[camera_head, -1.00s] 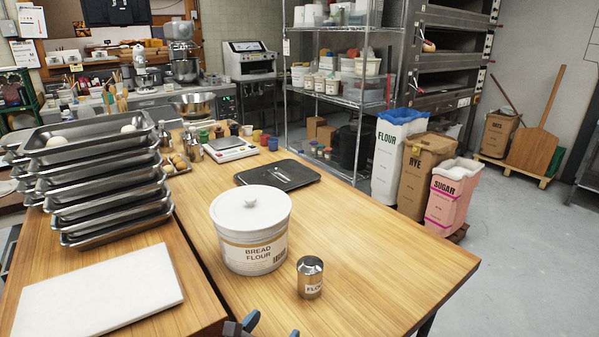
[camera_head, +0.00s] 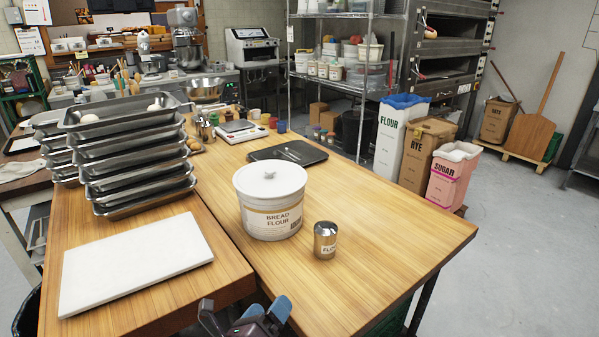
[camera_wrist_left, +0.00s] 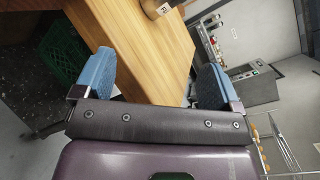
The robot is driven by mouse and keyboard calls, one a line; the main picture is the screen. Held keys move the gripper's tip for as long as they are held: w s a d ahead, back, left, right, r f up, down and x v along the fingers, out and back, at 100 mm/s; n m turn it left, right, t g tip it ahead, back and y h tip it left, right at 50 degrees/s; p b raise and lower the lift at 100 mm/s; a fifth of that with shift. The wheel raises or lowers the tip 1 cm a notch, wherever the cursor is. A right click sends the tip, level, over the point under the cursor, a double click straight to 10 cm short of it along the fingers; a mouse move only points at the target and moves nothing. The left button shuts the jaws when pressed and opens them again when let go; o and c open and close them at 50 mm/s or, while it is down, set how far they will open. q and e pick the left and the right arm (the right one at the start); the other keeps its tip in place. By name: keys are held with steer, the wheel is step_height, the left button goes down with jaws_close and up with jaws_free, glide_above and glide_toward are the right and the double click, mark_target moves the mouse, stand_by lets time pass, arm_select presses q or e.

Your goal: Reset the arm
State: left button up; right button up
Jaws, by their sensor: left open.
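My left gripper (camera_head: 246,318) shows at the bottom edge of the head view, in front of the wooden table's near edge. In the left wrist view its two blue fingers (camera_wrist_left: 155,80) stand wide apart with nothing between them. The wooden table (camera_head: 385,245) carries a white bread flour tub (camera_head: 271,212) and a small metal flour shaker (camera_head: 325,241), both upright and apart from the gripper. My right gripper is in neither view.
A white board (camera_head: 135,262) lies on the left worktop in front of stacked metal trays (camera_head: 140,170). A dark tray (camera_head: 288,153) lies farther back. Flour, rye and sugar bags (camera_head: 400,135) stand on the floor beyond the table. The table's right front is clear.

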arm_select(q)
steer(key=s+a+f+n+g+y, duration=0.15)
steer(key=a+n, duration=0.45)
steer(key=n, duration=0.6)
steer(key=s+a+f+n+t+y, duration=0.1)
steer(key=s+a+f+n+y, duration=0.3)
steer(key=n, duration=0.8)
steer(key=s+a+f+n+g+y, duration=0.2)
steer(key=s+a+f+n, duration=0.5)
steer(key=s+a, duration=0.4)
steer(key=s+f+g, duration=0.1)
steer(key=s, duration=0.2)
steer(key=shift+y, duration=0.35)
steer(key=shift+a+g, duration=0.1)
steer(key=shift+g, duration=0.15)
